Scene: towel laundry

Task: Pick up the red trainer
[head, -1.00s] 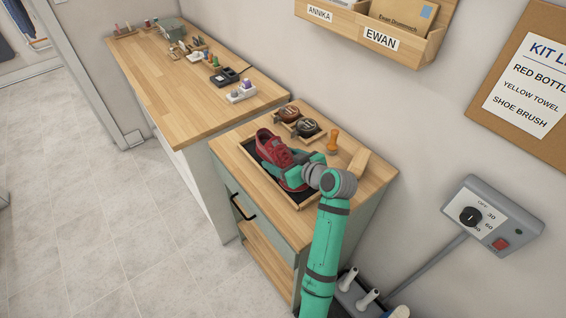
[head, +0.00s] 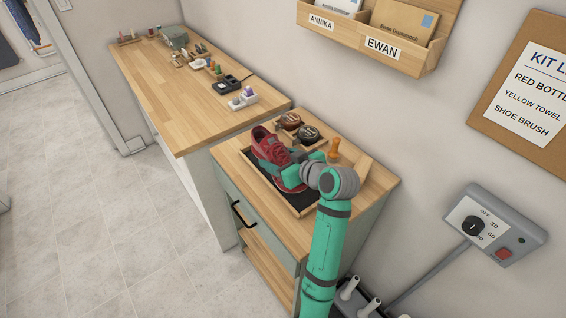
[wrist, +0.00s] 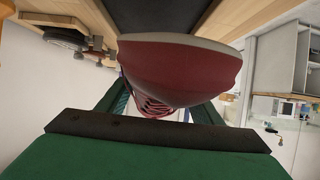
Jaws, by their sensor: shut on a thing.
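The red trainer (head: 270,147) is over a shallow wooden tray with a dark mat (head: 303,200) on the small cabinet. It also shows close up in the wrist view (wrist: 180,70), where its pale sole edge faces the dark mat. My gripper (head: 286,167) is shut on the trainer, with a finger on each side of it. The gripper hides the middle of the shoe; a red end shows below it. The trainer looks tilted, its far end raised. I cannot tell whether its near end still touches the mat.
Two round tins (head: 307,134) in a small holder and an orange-handled tool (head: 334,149) stand close behind the tray. A longer counter (head: 190,100) with several small items lies beyond. A grey control box (head: 495,225) is on the wall at right. Floor at left is clear.

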